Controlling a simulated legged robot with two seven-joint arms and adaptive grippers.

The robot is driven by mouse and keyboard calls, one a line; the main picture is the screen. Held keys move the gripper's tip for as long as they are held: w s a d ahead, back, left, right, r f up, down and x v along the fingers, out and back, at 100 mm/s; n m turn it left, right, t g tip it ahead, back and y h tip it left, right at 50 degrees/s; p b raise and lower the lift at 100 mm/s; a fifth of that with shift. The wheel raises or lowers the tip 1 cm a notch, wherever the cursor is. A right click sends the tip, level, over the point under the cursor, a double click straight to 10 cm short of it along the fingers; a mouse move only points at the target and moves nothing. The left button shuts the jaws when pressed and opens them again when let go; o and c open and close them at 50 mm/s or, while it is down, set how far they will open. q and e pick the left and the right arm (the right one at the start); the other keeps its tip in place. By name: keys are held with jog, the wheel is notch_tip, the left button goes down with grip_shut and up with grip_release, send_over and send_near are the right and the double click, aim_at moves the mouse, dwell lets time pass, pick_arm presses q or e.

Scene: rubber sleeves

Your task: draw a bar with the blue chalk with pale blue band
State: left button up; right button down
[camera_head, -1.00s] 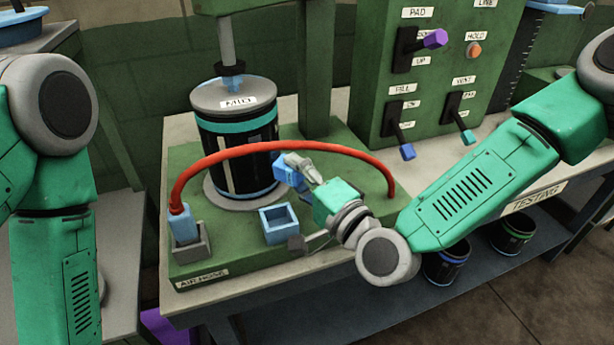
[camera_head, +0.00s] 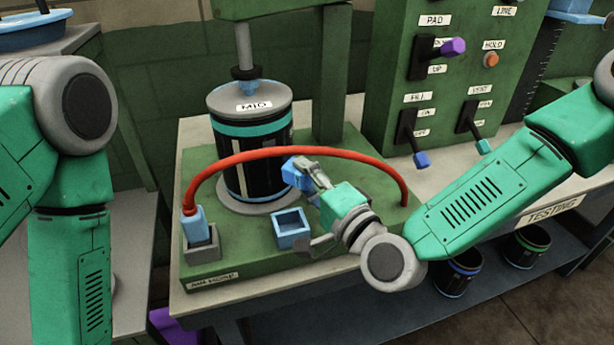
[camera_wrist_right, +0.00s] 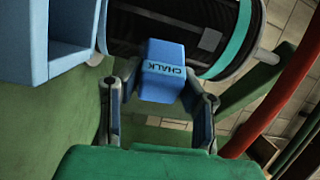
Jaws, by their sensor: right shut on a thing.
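A blue block-shaped chalk (camera_head: 292,175) is held in my right gripper (camera_head: 308,178), at the lower right side of the drum. In the right wrist view the chalk (camera_wrist_right: 163,60) sits between the two fingers, its pale blue band lettered CHALK facing the camera. The dark drum (camera_head: 238,160), labelled MID on its grey lid, has a teal band near the top and pale bars on its side. In the wrist view the drum (camera_wrist_right: 190,25) is just behind the chalk; whether they touch I cannot tell. My left arm shows at left; its gripper is out of view.
An open blue box (camera_head: 291,241) stands just below the right gripper. A red hose (camera_head: 290,151) arches across the drum from a blue plug (camera_head: 195,222) in a grey socket. A green lever panel (camera_head: 440,70) stands behind right. Other drums (camera_head: 525,246) are on the lower shelf.

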jog(key=shift+w+a, duration=0.4)
jog(key=shift+a, duration=0.2)
jog(key=shift+w+d+b, duration=0.3)
jog(key=shift+w+d, duration=0.3)
jog(key=shift+w, duration=0.2)
jog(key=shift+w+d+b, duration=0.3)
jog(key=shift+w+d, duration=0.25)
jog(key=shift+w, duration=0.25)
jog(key=shift+w+a, duration=0.1)
jog(key=shift+s+a, duration=0.55)
jog(key=shift+s, duration=0.3)
jog(key=shift+s+a, duration=0.55)
jog(key=shift+s, duration=0.3)
